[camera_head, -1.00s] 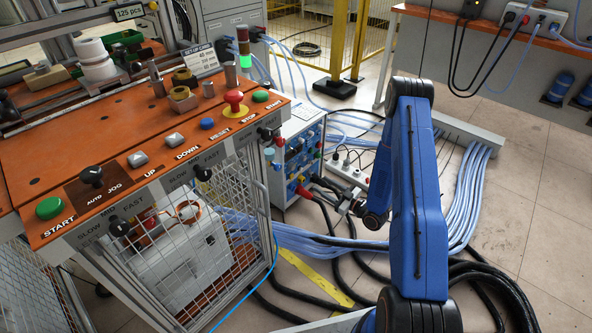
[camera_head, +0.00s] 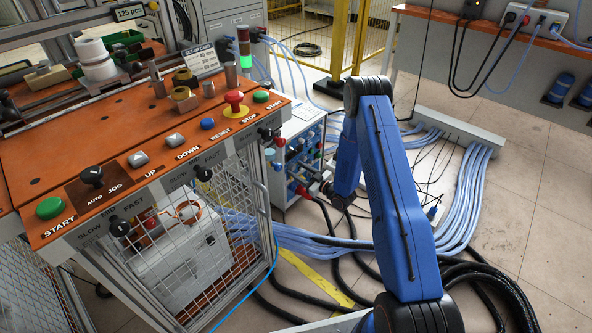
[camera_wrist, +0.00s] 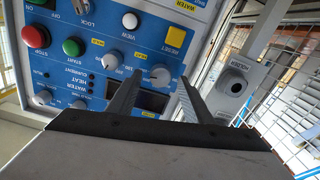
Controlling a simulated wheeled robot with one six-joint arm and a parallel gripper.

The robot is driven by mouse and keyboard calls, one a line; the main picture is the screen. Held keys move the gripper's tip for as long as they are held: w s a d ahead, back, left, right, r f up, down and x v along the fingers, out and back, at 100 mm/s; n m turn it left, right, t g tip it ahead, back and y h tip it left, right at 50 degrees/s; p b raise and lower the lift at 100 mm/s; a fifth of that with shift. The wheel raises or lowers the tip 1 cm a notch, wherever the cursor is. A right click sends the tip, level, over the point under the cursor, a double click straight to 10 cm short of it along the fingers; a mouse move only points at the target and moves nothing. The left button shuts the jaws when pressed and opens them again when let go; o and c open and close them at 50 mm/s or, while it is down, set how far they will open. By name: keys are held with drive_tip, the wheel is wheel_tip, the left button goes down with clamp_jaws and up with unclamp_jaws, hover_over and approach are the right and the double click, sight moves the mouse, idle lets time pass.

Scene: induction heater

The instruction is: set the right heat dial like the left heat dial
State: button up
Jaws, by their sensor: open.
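The blue heater panel (camera_head: 305,150) faces my gripper in the head view; its dials are too small to read there. In the wrist view the panel looks upside down. One grey dial (camera_wrist: 160,75) shows between my fingertips, and another grey dial (camera_wrist: 112,61) with numbers around it is to the left. Two more grey dials (camera_wrist: 42,98) (camera_wrist: 78,104) are at the lower left.
Red (camera_wrist: 35,36) and green (camera_wrist: 73,46) buttons and a yellow button (camera_wrist: 174,40) are close by on the panel. A grey holder (camera_wrist: 232,82) and wire mesh (camera_wrist: 290,65) are right of my fingers. Blue cables (camera_head: 470,190) cover the floor.

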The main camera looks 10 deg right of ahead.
drive_tip(key=shift+w+a, duration=0.4)
drive_tip(key=shift+w, duration=0.2)
drive_tip(key=shift+c, duration=0.7)
drive_tip(key=c, duration=0.9)
